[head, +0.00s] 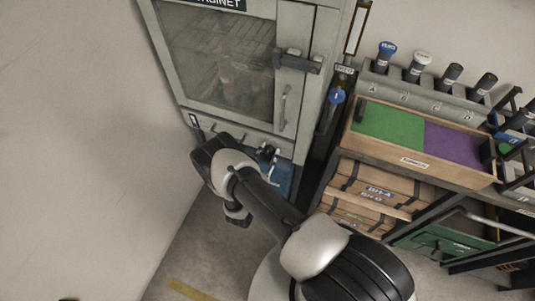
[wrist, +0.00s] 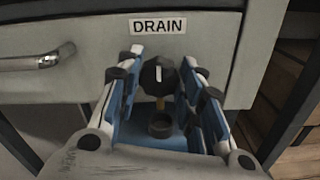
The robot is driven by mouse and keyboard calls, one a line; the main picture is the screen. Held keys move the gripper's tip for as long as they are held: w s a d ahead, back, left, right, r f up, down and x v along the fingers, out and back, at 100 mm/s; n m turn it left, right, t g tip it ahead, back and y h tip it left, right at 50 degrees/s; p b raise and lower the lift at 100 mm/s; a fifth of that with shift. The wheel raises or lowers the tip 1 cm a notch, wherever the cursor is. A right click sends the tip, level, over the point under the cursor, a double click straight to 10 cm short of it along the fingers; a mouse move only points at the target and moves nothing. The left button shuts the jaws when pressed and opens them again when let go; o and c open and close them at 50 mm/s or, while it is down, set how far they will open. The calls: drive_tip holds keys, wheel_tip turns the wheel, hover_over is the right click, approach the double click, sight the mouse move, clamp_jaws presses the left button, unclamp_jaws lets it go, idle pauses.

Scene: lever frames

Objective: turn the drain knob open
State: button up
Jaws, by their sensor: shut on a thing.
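The drain knob (wrist: 158,75) is a round black knob with a white pointer mark standing about upright. It is on the grey cabinet front, just under the DRAIN label (wrist: 158,26) in the wrist view. My gripper (wrist: 160,66) has one finger on each side of the knob and is shut on it. In the head view the gripper (head: 268,158) is at the lower front of the cabinet (head: 300,95), and I cannot make out the knob there. A brass-coloured spout (wrist: 160,104) shows below the knob.
A blue container (head: 281,176) stands under the spout. A metal bar handle (wrist: 38,59) is on the panel left of the knob. The cabinet's glass door (head: 220,68) is above.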

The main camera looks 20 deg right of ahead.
drive_tip(key=shift+n, duration=0.3)
drive_tip(key=n, duration=0.5)
drive_tip(key=shift+n, duration=0.3)
drive_tip(key=n, duration=0.5)
drive_tip(key=shift+w+a+f+n, duration=0.1)
drive_tip(key=shift+n, duration=0.2)
drive_tip(key=o, duration=1.1)
drive_tip(key=shift+c, duration=0.2)
drive_tip(key=shift+a, duration=0.1)
drive_tip(key=v, duration=1.2)
